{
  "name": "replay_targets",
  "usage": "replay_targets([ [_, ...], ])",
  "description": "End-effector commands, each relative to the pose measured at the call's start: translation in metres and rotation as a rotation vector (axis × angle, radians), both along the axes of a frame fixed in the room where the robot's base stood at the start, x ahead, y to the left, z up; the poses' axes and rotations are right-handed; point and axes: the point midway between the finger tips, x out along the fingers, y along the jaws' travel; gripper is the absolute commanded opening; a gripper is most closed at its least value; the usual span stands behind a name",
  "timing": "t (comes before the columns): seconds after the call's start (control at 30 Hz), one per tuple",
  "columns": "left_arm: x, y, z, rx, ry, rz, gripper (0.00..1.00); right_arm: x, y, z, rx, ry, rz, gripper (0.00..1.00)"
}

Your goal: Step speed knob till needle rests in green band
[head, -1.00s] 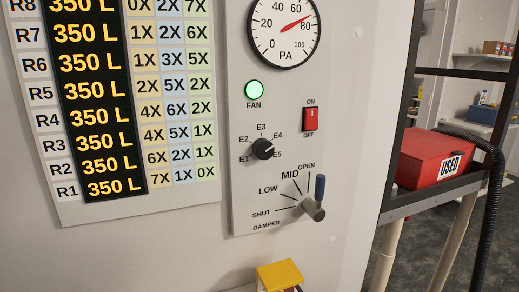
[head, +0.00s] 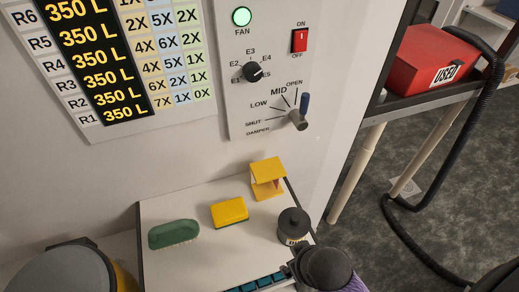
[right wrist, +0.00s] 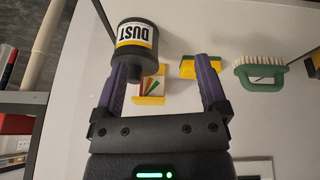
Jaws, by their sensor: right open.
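The black speed knob (head: 254,71) sits on the panel among the marks E1 to E5. Its pale pointer is at the right, around E4 or E5; I cannot tell which. The gauge with its needle is outside the current views, and no green band shows. My right gripper (right wrist: 163,78) is open, with purple fingers apart and nothing held between them. In the head view my right arm's dark end is low, near the black DUST bottle and well below the knob. My left gripper is not in view.
The damper lever (head: 300,115), red switch (head: 300,40) and lit green fan lamp (head: 242,17) are near the knob. On the bench (head: 200,262) are a green brush (head: 174,234), yellow sponge (head: 229,212), yellow stand (head: 267,172) and DUST bottle (head: 294,225). A red box (head: 435,60) is at right.

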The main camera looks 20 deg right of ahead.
Motion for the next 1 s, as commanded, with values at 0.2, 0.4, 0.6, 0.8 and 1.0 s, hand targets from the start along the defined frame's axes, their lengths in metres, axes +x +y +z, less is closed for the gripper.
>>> replay_targets([
  [0.2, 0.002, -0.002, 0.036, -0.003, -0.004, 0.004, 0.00, 0.120, -0.013, 0.150, -0.069, -0.617, -0.012, 0.93],
  [0.4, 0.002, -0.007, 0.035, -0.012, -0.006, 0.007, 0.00, 0.191, -0.007, 0.232, -0.105, -1.097, 0.085, 0.93],
  [0.6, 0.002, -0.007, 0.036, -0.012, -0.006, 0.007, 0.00, 0.213, -0.002, 0.253, -0.110, -1.213, 0.128, 0.93],
  [0.8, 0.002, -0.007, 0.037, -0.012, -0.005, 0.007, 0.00, 0.258, 0.000, 0.253, -0.108, -1.210, 0.126, 0.93],
  [1.0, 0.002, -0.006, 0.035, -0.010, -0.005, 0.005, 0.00, 0.292, 0.001, 0.251, -0.107, -1.207, 0.125, 0.93],
])
